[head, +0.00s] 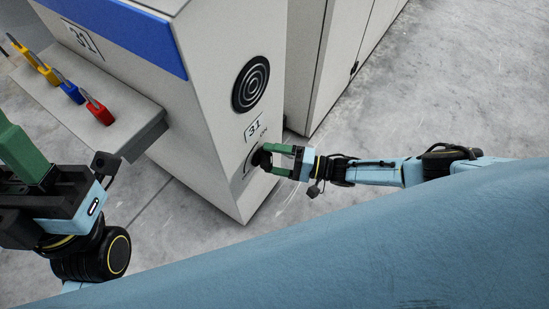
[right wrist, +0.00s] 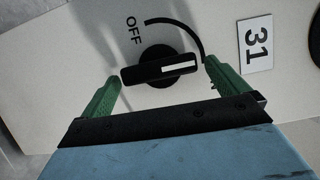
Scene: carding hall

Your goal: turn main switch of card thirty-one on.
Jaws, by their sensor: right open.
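Card thirty-one's cabinet (head: 205,120) is pale grey with a blue band. The main switch, a black rotary knob (right wrist: 135,75) with a white pointer line, is low on its face beside a "31" plate (right wrist: 255,45). The pointer aims right in the right wrist view, at the arc's end away from the word OFF (right wrist: 133,30). Any marking at that end is hidden by a finger. My right gripper (right wrist: 162,72) is open, its green fingers at either end of the knob's bar; contact is unclear. My left gripper (head: 25,165) is at the left edge of the head view, its jaw gap unclear.
A grey shelf (head: 135,108) juts from the cabinet, carrying yellow, blue and red padlocks (head: 99,110). A black round grille (head: 251,84) is above the switch. Another grey cabinet (head: 335,60) stands behind. The concrete floor at right is clear.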

